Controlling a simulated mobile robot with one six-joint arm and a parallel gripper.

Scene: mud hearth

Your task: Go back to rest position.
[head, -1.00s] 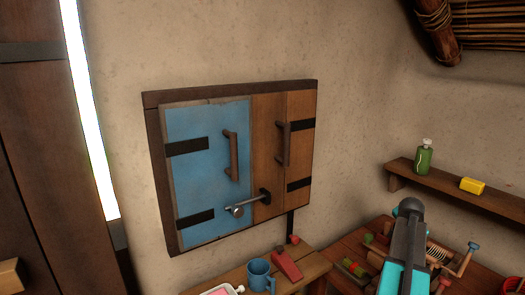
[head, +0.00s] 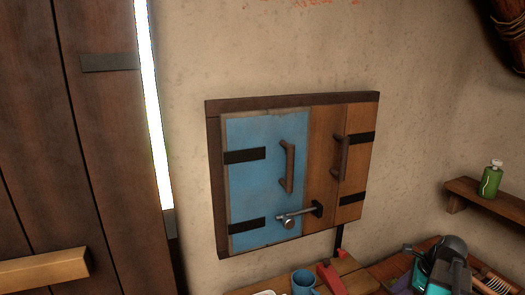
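My arm (head: 446,268) shows only in part at the lower right, as dark grey and teal links over the cluttered table. My gripper cannot be made out in this view. A wall cabinet (head: 212,170) hangs on the mud wall in the middle. Its blue left door (head: 255,185) and brown right door (head: 355,185) both look shut. A metal latch bar (head: 298,214) lies across the lower part of the doors.
A wooden table with a blue mug (head: 304,282) and a red object (head: 330,279) stands below the cabinet. A shelf (head: 470,196) with a green bottle (head: 491,180) is at the right. A large dark door (head: 60,160) fills the left side.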

